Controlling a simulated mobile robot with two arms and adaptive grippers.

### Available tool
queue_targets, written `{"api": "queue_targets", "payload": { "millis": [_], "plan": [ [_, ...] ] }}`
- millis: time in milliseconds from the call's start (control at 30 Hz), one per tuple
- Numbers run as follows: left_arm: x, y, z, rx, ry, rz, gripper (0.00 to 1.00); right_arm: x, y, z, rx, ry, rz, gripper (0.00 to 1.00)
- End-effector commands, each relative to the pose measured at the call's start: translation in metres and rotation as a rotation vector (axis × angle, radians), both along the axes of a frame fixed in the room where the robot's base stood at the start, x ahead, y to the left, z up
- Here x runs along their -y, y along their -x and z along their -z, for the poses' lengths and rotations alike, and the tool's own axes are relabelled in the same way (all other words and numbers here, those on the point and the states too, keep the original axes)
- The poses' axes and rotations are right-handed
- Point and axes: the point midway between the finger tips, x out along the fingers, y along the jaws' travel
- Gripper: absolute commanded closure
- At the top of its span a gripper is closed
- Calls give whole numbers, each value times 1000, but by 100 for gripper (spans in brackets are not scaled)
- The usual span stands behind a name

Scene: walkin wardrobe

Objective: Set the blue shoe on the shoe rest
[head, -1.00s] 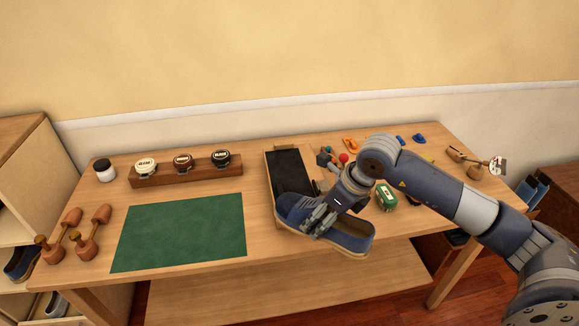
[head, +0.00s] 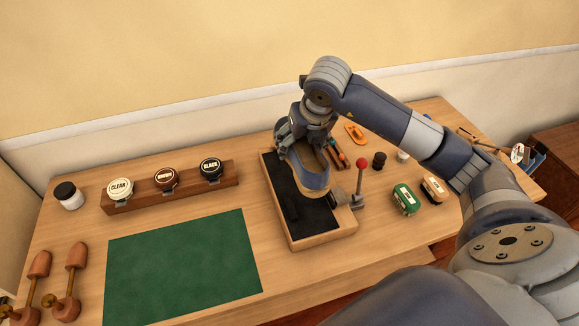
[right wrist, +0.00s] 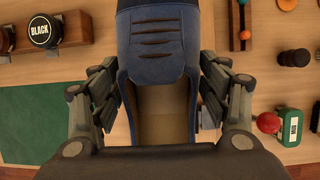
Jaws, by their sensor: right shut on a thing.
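The blue shoe (head: 315,181) is over the shoe rest, a wooden frame with a black pad (head: 318,217), in the head view. My right gripper (head: 305,142) comes down from above at the shoe's far end and is shut on it. In the right wrist view the fingers lie on both sides of the blue shoe (right wrist: 157,50), with its open mouth between them. The shoe runs roughly along the rest, towards its right side. I cannot tell whether its sole touches the pad. My left gripper is not in view.
A red-knobbed lever (head: 361,180) stands at the rest's right side. A green brush (head: 405,199) and other small items lie further right. A green mat (head: 182,268) and a wooden holder with polish tins (head: 172,192) are on the left.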

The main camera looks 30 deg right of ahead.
Motion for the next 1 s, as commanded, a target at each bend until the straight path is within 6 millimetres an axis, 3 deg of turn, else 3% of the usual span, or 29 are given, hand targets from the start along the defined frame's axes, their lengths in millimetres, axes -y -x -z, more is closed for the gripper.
{"api": "queue_targets", "payload": {
  "millis": [233, 400, 533, 700, 900, 933, 1000],
  "plan": [
    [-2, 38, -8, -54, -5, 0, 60, 0, 2, 42, -6, 0, 4, 71],
    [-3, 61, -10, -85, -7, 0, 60, 0, 1, 59, -1, 1, 3, 71],
    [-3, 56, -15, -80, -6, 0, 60, 0, 2, 77, -5, 1, 3, 71],
    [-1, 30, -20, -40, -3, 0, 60, 0, 1, 95, -1, 0, 2, 71],
    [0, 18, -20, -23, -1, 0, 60, 0, 1, 97, -1, 1, 2, 71],
    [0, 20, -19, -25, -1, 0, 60, 0, 2, 98, -5, 1, 2, 28],
    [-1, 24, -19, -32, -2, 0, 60, 0, 2, 98, -5, 1, 2, 12]
  ]
}}
